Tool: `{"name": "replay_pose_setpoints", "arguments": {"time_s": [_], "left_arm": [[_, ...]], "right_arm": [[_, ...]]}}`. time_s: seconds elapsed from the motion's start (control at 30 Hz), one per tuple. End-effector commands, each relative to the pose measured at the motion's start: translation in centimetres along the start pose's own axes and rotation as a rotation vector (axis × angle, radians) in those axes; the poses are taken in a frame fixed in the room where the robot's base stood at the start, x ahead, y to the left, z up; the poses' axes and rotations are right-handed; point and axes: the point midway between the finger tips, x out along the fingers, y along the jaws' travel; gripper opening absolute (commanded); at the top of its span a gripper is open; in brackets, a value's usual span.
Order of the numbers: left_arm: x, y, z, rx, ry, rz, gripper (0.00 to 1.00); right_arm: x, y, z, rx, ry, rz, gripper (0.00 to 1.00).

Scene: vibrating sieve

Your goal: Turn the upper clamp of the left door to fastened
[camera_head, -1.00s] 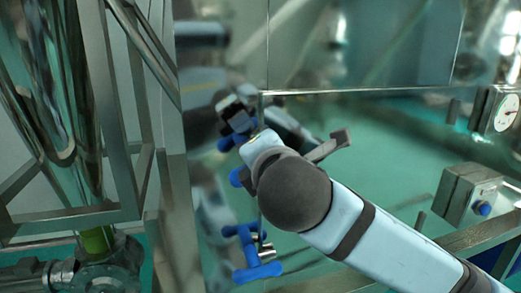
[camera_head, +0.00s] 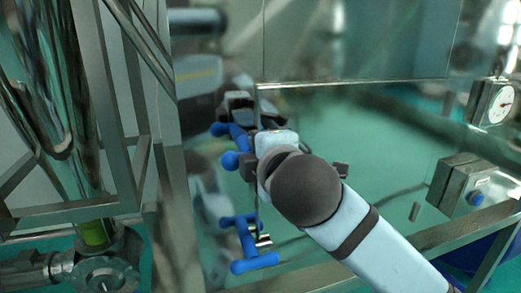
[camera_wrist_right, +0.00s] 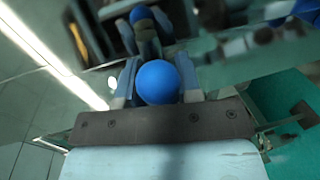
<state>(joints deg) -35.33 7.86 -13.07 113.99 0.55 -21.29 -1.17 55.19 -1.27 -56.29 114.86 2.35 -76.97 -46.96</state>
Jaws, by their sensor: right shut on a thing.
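The upper clamp (camera_head: 238,135) has a blue handle with rounded ends on the shiny metal door to the left of centre. My right gripper (camera_wrist_right: 157,82) is at this clamp, and its jaws are shut on the clamp's blue knob (camera_wrist_right: 158,83), with one finger on either side of it. In the head view my right wrist covers part of the clamp and most of the fingers. The lower clamp (camera_head: 240,240), also with a blue handle, sits below, apart from my gripper. My left gripper is not in view.
A metal frame with a shiny pipe (camera_head: 45,90) and a valve (camera_head: 105,270) stands at the left. A dial gauge (camera_head: 500,104) and a metal box with a blue button (camera_head: 475,198) are at the right. A metal rail runs below the box.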

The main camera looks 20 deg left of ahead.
Motion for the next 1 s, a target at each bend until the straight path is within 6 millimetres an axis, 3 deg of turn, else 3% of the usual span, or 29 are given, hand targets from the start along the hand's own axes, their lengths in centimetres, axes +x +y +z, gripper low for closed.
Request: {"name": "replay_pose_setpoints", "arguments": {"time_s": [0.03, 0.37, 0.4, 0.47, 0.87, 1.0], "left_arm": [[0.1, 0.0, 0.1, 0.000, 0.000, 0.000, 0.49], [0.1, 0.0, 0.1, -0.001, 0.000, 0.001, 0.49], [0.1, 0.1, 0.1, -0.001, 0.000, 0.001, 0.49], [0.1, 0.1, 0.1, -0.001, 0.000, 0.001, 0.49], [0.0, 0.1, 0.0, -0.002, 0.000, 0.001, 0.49], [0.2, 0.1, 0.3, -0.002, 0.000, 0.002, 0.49]], "right_arm": [[0.2, -1.0, -0.2, 0.002, 0.003, -0.022, 0.09], [0.2, -1.1, -0.2, 0.005, 0.003, -0.022, 0.09], [0.2, -1.1, -0.2, 0.005, 0.003, -0.022, 0.37], [0.2, -1.0, -0.2, 0.004, 0.003, -0.021, 0.49], [0.0, -0.4, -0.1, 0.004, 0.002, -0.008, 0.49], [-1.2, -0.4, -0.1, 0.004, 0.004, -0.005, 0.49]]}}
